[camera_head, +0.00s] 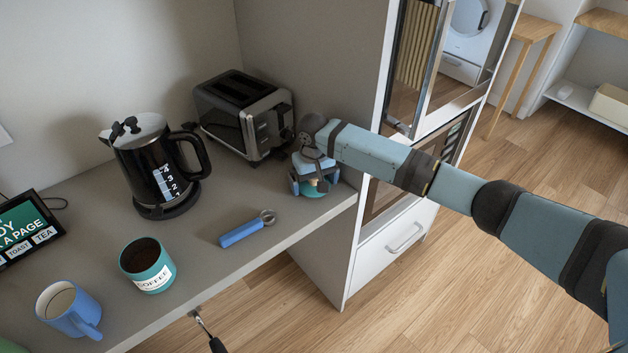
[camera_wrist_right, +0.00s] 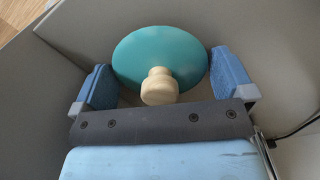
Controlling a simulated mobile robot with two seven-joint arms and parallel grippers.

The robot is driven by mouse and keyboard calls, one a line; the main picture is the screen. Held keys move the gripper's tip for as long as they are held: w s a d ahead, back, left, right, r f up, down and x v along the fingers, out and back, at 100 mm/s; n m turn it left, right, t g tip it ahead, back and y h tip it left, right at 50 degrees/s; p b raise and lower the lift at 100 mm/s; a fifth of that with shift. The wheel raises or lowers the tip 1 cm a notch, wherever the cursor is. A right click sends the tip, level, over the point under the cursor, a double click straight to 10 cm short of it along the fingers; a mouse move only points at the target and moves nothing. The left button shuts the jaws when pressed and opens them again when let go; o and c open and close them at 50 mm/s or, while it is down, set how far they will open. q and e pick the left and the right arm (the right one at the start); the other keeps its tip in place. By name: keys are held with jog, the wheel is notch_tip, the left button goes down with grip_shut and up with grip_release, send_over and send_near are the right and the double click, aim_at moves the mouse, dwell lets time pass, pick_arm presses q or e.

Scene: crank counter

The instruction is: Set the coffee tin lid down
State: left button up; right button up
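The coffee tin lid is a teal disc with a pale wooden knob. In the head view the lid (camera_head: 312,190) is on the grey counter near its right end, partly hidden by my right gripper (camera_head: 314,180). In the right wrist view the lid (camera_wrist_right: 135,55) lies beyond my right gripper (camera_wrist_right: 163,85), with its knob between the spread fingers. Clear gaps show on both sides of the knob, so the gripper is open. The teal coffee tin (camera_head: 148,268) stands upright and uncovered at the counter's front, dark inside. My left gripper is not in view.
A toaster (camera_head: 243,112) stands just behind my right gripper. A black kettle (camera_head: 155,168) is on its base to the left. A blue-handled tool (camera_head: 246,230) lies between tin and lid. A blue mug (camera_head: 70,310) and a screen (camera_head: 28,230) are at left.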

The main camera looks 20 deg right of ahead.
notch_tip(320, 180, up, 12)
jog(key=shift+r+p, duration=0.2)
jog(key=shift+p, duration=0.25)
jog(key=shift+f, duration=0.1)
dwell(0.3)
